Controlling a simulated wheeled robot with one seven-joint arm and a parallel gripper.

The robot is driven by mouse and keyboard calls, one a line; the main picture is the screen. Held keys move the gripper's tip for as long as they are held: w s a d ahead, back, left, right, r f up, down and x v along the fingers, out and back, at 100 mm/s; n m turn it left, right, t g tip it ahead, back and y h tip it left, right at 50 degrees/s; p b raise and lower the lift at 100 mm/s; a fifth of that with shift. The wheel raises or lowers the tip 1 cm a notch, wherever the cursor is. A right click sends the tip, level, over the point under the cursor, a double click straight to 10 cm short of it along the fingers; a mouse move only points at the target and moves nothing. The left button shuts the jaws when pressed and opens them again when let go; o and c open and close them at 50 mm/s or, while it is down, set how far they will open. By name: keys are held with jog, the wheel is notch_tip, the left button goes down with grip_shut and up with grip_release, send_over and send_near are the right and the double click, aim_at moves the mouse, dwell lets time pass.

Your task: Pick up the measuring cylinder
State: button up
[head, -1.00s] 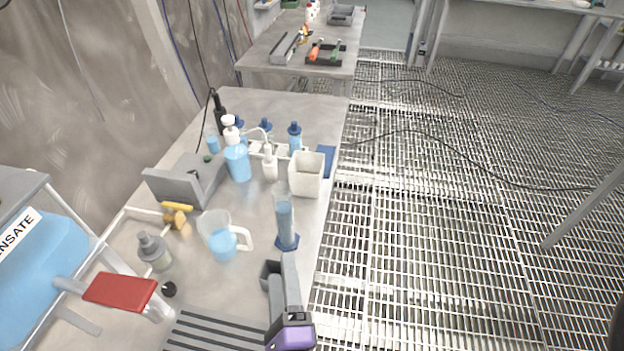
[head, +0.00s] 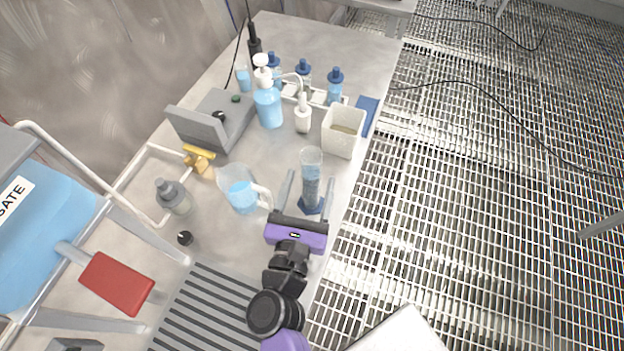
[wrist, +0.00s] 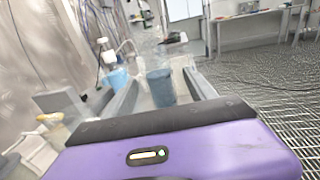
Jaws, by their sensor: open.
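The measuring cylinder (head: 311,181) is clear with blue liquid and a blue base, and stands upright near the right edge of the steel table. My gripper (head: 309,185) is open, with its purple body on the near side of the cylinder. In the head view one grey finger shows on each side of the cylinder. In the wrist view the cylinder (wrist: 160,88) stands between the two fingers, and its base is hidden behind the gripper body. I cannot tell whether a finger touches it.
A beaker jug (head: 243,190) of blue liquid stands close left of the gripper. A white square container (head: 342,132), a wash bottle (head: 303,118) and a pump bottle (head: 268,104) stand behind. A slatted grey rack (head: 208,308) lies in front. The table's right edge drops to grating.

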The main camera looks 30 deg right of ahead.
jog(key=p+x, duration=0.2)
jog(key=x, duration=0.3)
jog(key=shift+w+d, duration=0.15)
jog(key=shift+w, duration=0.1)
grip_shut()
